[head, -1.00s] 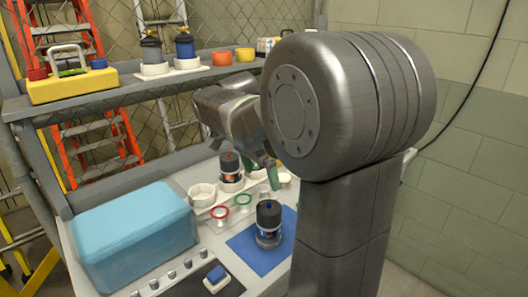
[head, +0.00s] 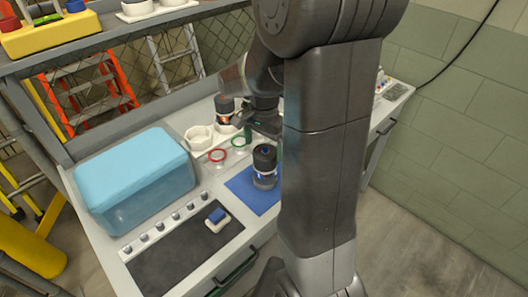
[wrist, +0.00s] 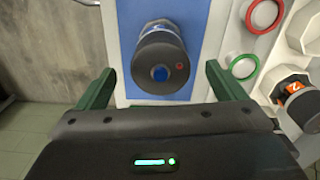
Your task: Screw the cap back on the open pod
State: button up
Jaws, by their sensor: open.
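A dark pod (head: 264,165) with a pale band near its base stands upright on a blue mat (head: 240,184). In the wrist view the pod (wrist: 160,62) shows a round dark top with a blue centre and a small red dot. I cannot tell whether that top is a cap. My gripper (head: 265,125) is open, its green fingers apart on either side of the pod's near end in the wrist view, with nothing between them clearly held. A second dark pod with an orange label (wrist: 297,98) stands in the white rack.
A red ring (head: 217,155) and a green ring (head: 240,144) lie beside the mat. White cups (head: 199,138) stand behind them. A blue bin (head: 135,182) fills the left. A black tray area (head: 180,255) with a blue-topped white block (head: 217,217) lies in front.

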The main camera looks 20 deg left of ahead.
aim_at(264, 150)
jog(key=shift+f, duration=2)
jog(key=shift+c, duration=0.3)
jog(key=c, duration=1)
jog(key=shift+o, duration=0.8)
jog(key=shift+c, duration=0.6)
